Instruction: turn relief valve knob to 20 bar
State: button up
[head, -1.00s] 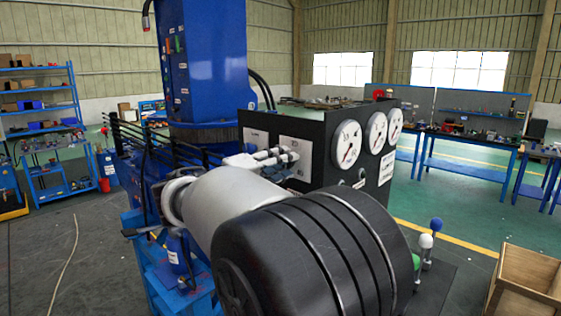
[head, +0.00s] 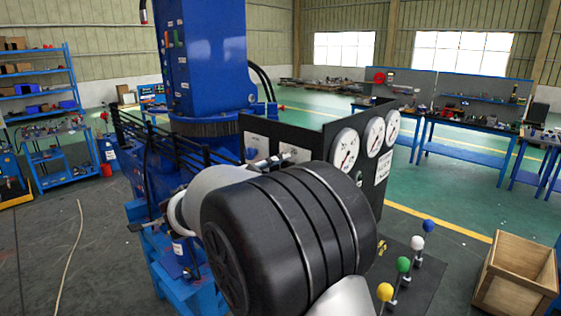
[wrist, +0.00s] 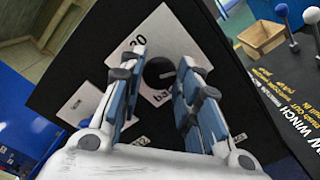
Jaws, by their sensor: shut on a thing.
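The knob's pointer is too small to read. In the head view, my gripper (head: 271,161) is mostly hidden behind my own arm, and the knob is hidden too. The black panel box (head: 315,137) stands there with its white plates on the near side.
Three white gauges (head: 345,150) sit on the box's right face. Yellow, green, white and blue ball levers (head: 403,264) stand to its right. A wooden crate (head: 517,275) is on the floor at right. A blue column (head: 205,60) rises behind the box. Open floor lies at left.

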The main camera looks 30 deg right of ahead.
jog(key=n+p, duration=0.4)
jog(key=shift+r+n, duration=0.1)
jog(key=shift+n, duration=0.3)
jog(key=shift+p, duration=0.3)
jog(key=o, duration=1)
jog(key=shift+o, duration=0.2)
jog(key=v, duration=1.2)
jog(key=shift+d, duration=0.1)
